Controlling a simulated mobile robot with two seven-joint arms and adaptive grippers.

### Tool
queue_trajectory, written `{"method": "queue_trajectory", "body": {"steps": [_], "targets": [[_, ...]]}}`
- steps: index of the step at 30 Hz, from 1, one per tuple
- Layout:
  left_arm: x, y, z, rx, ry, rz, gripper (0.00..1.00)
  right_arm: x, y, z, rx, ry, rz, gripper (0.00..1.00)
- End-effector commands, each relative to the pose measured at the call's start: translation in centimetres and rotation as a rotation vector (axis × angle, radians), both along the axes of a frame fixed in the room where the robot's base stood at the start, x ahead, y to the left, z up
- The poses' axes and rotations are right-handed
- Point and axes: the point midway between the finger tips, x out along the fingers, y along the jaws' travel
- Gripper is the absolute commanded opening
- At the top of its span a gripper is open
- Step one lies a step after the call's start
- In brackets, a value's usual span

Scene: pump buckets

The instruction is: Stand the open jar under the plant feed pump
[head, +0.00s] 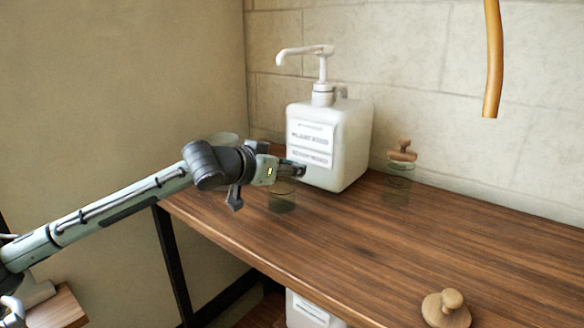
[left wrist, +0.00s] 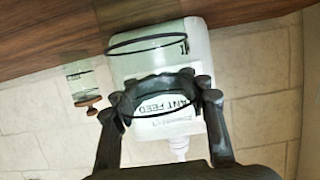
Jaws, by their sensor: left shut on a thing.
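The plant feed pump is a white canister (head: 330,150) with a "PLANT FEED" label and a white pump head (head: 322,60); its spout points left. It stands at the back of the wooden table and shows upside down in the left wrist view (left wrist: 200,60). My left gripper (head: 297,171) is shut on the clear, lidless jar (head: 282,197), just in front and left of the canister, roughly below the spout tip. In the left wrist view the fingers (left wrist: 160,92) close around the jar (left wrist: 148,45). I cannot tell whether its base touches the table. My right gripper is out of view.
A second glass jar (head: 398,172) with a wooden knob lid stands right of the canister. A loose wooden lid (head: 447,308) lies at the front right. A tan hose (head: 493,60) hangs above the right. The table's middle is clear.

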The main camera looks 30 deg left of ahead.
Motion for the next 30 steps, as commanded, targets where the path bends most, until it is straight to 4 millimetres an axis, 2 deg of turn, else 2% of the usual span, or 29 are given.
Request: {"method": "queue_trajectory", "body": {"steps": [1, 2, 9, 20, 25, 30], "targets": [[0.0, 0.0, 0.1, 0.000, -0.002, 0.000, 0.00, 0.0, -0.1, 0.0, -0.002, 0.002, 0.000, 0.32], [0.0, 0.0, 0.0, 0.000, 0.001, 0.000, 0.37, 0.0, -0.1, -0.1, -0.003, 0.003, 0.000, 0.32], [0.0, 0.0, 0.0, 0.000, 0.001, 0.000, 0.65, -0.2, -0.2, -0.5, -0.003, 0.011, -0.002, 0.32], [-0.2, 0.1, 0.1, -0.001, 0.000, 0.001, 0.65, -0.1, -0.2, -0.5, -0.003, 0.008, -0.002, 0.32], [-1.5, 0.3, 0.3, -0.002, 0.003, 0.003, 0.65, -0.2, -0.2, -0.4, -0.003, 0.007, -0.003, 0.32], [-3.6, 0.2, 1.1, -0.003, 0.005, -0.001, 0.65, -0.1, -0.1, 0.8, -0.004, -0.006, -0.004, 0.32]]}}
